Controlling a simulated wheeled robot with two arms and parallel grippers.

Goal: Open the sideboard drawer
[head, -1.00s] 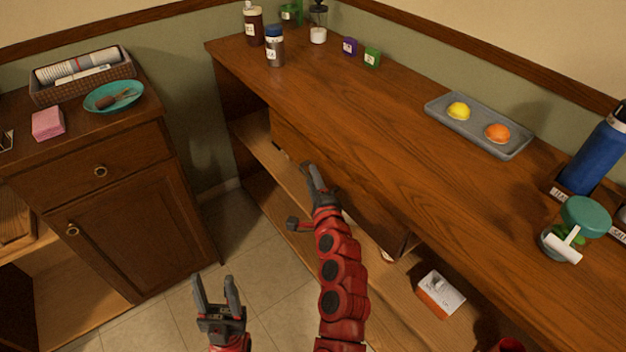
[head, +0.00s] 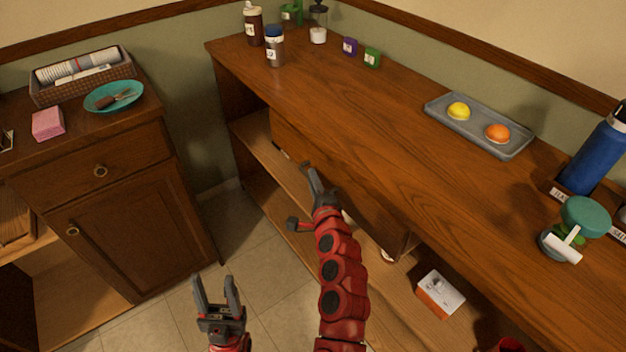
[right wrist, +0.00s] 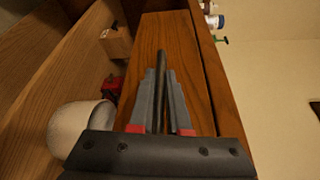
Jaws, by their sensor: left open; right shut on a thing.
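The sideboard (head: 330,120) is the long wooden unit across the right of the head view, with an open shelf below. Its drawer front (head: 375,222) lies under the top and fills the middle of the right wrist view (right wrist: 190,60). My right gripper (head: 309,172) is at this front, its fingers shut on a dark bar handle (right wrist: 162,62). The fingers hide part of the handle. I cannot tell whether the drawer stands out at all. My left gripper (head: 216,283) is open and empty, low over the floor, apart from the furniture.
A smaller cabinet (head: 125,215) with a ring-handled drawer stands at left. A grey tray (head: 465,127) with a lemon and an orange, bottles and jars stand on the sideboard top. A box (head: 440,293) is on its shelf. Tiled floor (head: 255,265) between the units is clear.

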